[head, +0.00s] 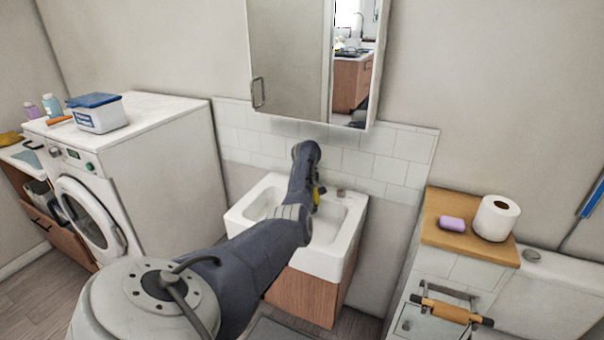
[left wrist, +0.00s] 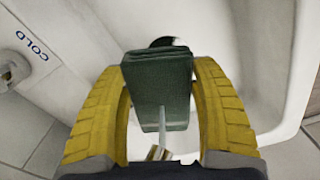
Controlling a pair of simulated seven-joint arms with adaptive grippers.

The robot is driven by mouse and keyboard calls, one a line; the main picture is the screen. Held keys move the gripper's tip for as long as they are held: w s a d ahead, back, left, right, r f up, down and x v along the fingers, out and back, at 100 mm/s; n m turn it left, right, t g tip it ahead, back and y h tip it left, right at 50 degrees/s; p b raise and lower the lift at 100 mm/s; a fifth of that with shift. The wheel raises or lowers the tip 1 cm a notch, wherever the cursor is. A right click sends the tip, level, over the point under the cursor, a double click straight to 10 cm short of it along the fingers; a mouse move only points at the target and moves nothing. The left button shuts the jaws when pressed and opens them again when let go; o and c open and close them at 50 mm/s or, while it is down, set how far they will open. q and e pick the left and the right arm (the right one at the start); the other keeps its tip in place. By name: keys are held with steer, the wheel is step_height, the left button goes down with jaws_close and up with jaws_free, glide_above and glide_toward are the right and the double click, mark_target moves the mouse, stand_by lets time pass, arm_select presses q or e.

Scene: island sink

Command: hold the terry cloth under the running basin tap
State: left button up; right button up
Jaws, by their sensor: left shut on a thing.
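The terry cloth (left wrist: 150,85) is a dark green folded block between the yellow fingers of my left gripper (left wrist: 163,70) in the left wrist view. The gripper is shut on it, over the white basin (left wrist: 215,25). In the head view my left gripper (head: 318,191) is over the basin (head: 346,238), mostly hidden by my arm; the cloth cannot be made out there. My right gripper is not in view.
A "COLD" label (left wrist: 32,46) and a metal knob (left wrist: 12,70) are at the basin's edge. A mirror cabinet (head: 290,60) hangs above. A washing machine (head: 165,150) stands left; a wooden shelf (head: 440,232) with soap (head: 458,224) and a paper roll (head: 496,217) is right.

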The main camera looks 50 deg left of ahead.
arm_select(q)
steer(key=s+d, duration=0.5)
steer(key=shift+d, duration=0.4)
stand_by(0.4)
steer(key=shift+d+r, duration=0.1)
stand_by(1.2)
steer(key=s+d+r, duration=0.3)
steer(key=shift+s+d+r, duration=0.2)
steer(key=shift+d+r, duration=0.1)
steer(key=shift+r, duration=0.1)
stand_by(0.4)
steer(key=shift+s+a, duration=0.1)
